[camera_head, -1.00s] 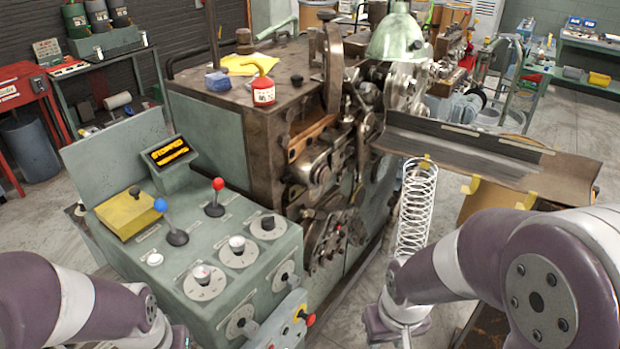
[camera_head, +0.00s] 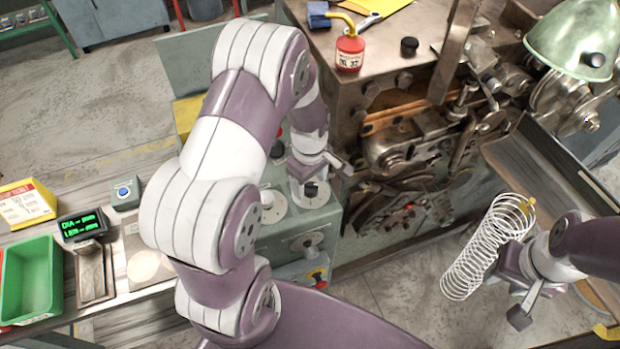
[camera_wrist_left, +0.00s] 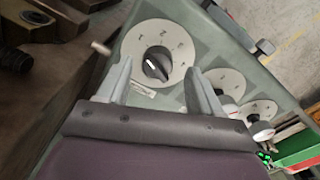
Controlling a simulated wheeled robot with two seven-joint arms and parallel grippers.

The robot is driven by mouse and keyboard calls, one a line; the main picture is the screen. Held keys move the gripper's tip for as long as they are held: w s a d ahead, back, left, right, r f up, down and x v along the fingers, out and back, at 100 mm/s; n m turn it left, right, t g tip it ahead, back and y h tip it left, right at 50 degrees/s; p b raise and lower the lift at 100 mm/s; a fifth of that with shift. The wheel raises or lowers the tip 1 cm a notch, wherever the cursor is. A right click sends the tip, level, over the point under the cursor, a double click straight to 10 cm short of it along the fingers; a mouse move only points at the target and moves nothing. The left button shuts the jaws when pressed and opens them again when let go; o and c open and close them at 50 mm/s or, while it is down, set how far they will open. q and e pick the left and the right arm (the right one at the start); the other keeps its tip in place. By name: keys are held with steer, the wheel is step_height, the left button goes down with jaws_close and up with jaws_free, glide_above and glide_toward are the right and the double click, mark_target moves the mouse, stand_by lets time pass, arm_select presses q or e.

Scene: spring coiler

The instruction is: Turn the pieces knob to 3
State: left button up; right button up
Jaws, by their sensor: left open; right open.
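A black knob (camera_wrist_left: 156,66) with a white pointer line sits on a round white dial (camera_wrist_left: 179,50) with numbers around it. In the head view the same black knob (camera_head: 311,188) shows just below my left gripper (camera_head: 322,168), on the green control panel. My right gripper (camera_head: 518,283) is open beside a white coil spring (camera_head: 478,252).
Two more dials (camera_wrist_left: 229,85) (camera_wrist_left: 262,109) lie in a row beside this one. The coiling machine (camera_head: 400,150) stands right of the panel. A red oil can (camera_head: 350,52) is on its top. A green bin (camera_head: 30,280) and a display (camera_head: 82,225) are at left.

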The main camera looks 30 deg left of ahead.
arm_select(q)
steer(key=shift+f, duration=0.5)
steer(key=shift+w+f, duration=0.15)
steer(key=shift+f, duration=0.1)
steer(key=shift+d, duration=0.2)
steer(key=shift+a, duration=0.1)
steer(key=c, duration=1.1)
steer(key=shift+o, duration=0.2)
